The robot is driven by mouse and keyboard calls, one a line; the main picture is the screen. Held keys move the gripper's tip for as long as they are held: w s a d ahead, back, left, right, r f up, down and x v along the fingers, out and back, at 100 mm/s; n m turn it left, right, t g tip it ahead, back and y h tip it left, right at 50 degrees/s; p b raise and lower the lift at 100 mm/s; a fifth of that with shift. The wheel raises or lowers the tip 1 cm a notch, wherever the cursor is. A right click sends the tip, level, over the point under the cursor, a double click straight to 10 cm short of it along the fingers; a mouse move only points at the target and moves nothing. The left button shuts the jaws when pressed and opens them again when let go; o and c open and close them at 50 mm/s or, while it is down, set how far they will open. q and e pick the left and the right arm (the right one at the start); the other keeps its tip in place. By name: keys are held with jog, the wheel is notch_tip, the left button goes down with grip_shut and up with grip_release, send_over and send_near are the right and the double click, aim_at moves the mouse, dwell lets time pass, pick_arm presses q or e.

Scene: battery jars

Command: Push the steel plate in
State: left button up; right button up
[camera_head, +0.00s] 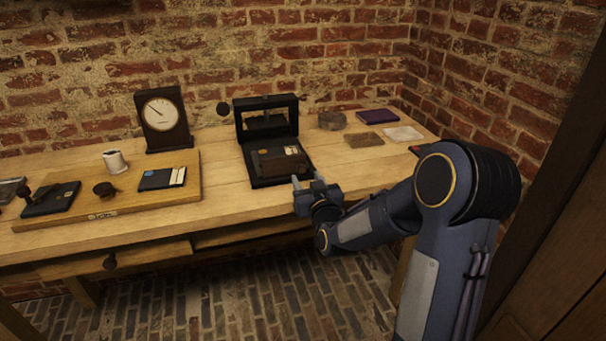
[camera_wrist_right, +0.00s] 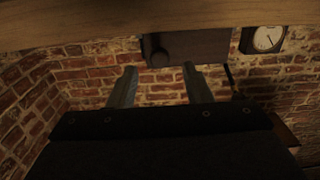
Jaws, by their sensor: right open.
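A black case (camera_head: 283,178) stands on the table with its framed lid (camera_head: 267,118) raised at the back. In its bed lie a brown block (camera_head: 283,162) and a dark piece with a pale label; I cannot tell which part, if any, is the steel plate. My right gripper (camera_head: 307,182) is at the case's front right corner, fingers apart with nothing seen between them. In the right wrist view both fingers (camera_wrist_right: 160,87) are spread, with a dark block with a round knob (camera_wrist_right: 190,48) beyond them; contact is unclear. My left gripper is out of view.
A wooden board (camera_head: 105,208) at left carries a labelled dark slab (camera_head: 163,178), a white cup (camera_head: 115,161) and a knob. A clock (camera_head: 162,118) stands behind it. A purple book (camera_head: 378,116) and flat pieces lie at right. The table's front strip is mostly clear.

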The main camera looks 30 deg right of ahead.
aim_at(302, 170)
jog(key=shift+x, duration=1.75)
jog(key=shift+c, duration=0.2)
grip_shut()
